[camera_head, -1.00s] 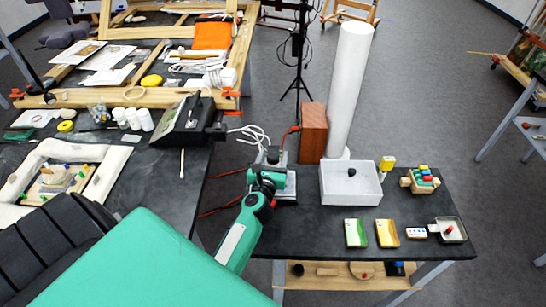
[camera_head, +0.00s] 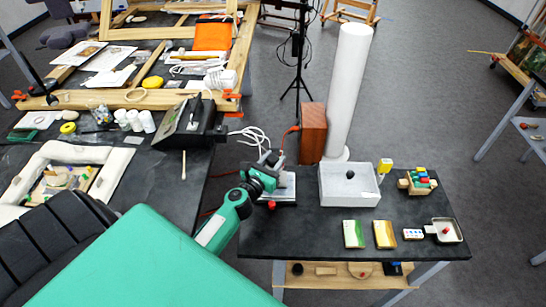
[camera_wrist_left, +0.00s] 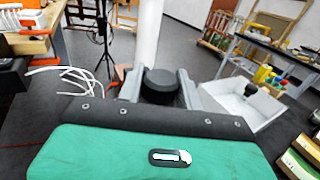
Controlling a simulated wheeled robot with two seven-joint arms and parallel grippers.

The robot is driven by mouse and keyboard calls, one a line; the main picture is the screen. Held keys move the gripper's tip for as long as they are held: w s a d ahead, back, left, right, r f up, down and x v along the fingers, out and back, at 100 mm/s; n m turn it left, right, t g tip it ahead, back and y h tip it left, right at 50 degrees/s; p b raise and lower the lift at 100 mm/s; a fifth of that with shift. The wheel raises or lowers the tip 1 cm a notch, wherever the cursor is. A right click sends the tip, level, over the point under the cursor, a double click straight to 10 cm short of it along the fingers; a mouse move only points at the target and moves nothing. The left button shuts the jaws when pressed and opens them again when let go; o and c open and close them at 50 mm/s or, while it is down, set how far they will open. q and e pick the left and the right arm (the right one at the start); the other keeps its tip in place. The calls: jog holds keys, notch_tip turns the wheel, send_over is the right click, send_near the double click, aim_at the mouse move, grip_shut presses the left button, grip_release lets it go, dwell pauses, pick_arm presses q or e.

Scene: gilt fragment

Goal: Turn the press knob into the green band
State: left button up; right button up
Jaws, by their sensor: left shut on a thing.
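The press knob (camera_wrist_left: 161,80) is black and round and stands between the two grey fingers of my left gripper (camera_wrist_left: 160,90) in the left wrist view. The fingers are shut on its sides. In the head view my left gripper (camera_head: 271,164) is over the press (camera_head: 289,190), at the left end of the small dark table. It hides the knob and most of the press there. I cannot make out the green band or the knob's pointer in either view. My right gripper is not in view.
A white box (camera_head: 335,186) stands right of the press, with a brown block (camera_head: 312,132) and a tall white column (camera_head: 349,85) behind. White cables (camera_head: 250,135) lie behind the gripper. Green and yellow cards (camera_head: 354,235) lie at the front of the dark table (camera_head: 300,230).

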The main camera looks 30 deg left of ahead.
pick_arm(q)
jog(key=m+h, duration=0.2)
jog(key=h, duration=0.1)
jog(key=shift+a, duration=0.1)
jog(key=m+h+b, duration=0.1)
jog(key=h, duration=0.1)
jog(key=m+g+h+b, duration=0.1)
jog(key=h, duration=0.1)
jog(key=shift+f+m, duration=0.2)
jog(key=shift+m, duration=0.2)
jog(key=m+g+h+b, duration=0.3)
jog(key=h+b, duration=0.1)
jog(key=m+g+h+b, duration=0.4)
jog(key=h, duration=0.1)
jog(key=shift+w, duration=0.1)
jog(key=m+g+h+b, duration=0.1)
jog(key=m+g+b, duration=0.1)
jog(key=g, duration=0.1)
jog(key=shift+r+h, duration=0.1)
jog(key=shift+h, duration=0.3)
jog(key=shift+r+m+g+h+b, duration=0.1)
jog(key=shift+m+g+h+b, duration=0.5)
jog(key=shift+m+g, duration=0.85)
jog(key=shift+g, duration=0.35)
jog(key=o, duration=1)
